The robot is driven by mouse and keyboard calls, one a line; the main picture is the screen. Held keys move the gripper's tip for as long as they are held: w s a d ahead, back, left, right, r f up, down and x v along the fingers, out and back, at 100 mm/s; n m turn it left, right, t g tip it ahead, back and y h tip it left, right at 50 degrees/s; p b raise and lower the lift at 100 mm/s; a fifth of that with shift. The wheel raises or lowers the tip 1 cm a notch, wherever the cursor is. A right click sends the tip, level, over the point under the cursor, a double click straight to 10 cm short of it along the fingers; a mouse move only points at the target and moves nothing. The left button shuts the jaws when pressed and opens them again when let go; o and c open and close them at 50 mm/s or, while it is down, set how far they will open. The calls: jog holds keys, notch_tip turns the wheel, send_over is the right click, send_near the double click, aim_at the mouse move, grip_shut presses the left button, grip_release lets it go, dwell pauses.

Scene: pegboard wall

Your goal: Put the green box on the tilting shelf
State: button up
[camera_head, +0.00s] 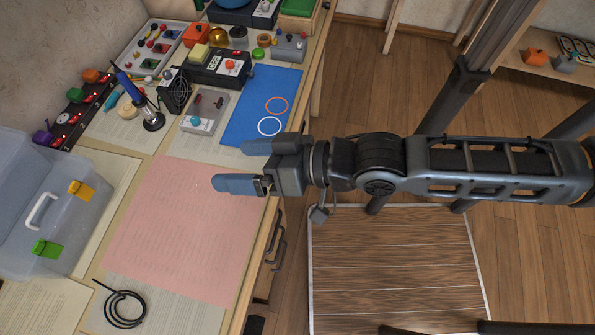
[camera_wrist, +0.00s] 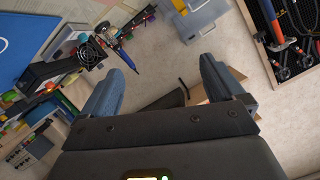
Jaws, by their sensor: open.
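My gripper (camera_head: 241,165) is open and empty, over the right edge of the workbench beside the pink sheet. The wrist view shows its two blue fingers apart, with nothing between them (camera_wrist: 166,56). A green box-like thing (camera_head: 298,7) is at the top edge of the head view, at the far end of the bench, partly cut off. I cannot tell for sure that it is the green box. A wood-slatted panel with a pale metal rim (camera_head: 390,265) is below my arm, right of the bench. It may be the tilting shelf; its tilt is unclear.
The pink sheet (camera_head: 175,225) is bare. A clear bin (camera_head: 20,200) with orange and green latches stands at the left. A soldering iron in its stand (camera_head: 150,118), a black power unit (camera_head: 215,68) and a blue mat (camera_head: 250,120) crowd the bench's far half. A low shelf (camera_head: 525,60) is at upper right.

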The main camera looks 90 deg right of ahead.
jog(key=s+a+r+n+y, duration=0.2)
jog(key=s+a+r+n, duration=0.3)
jog(key=s+n, duration=0.2)
jog(key=shift+s+a+r, duration=0.15)
jog(key=shift+s, duration=0.5)
dwell(0.4)
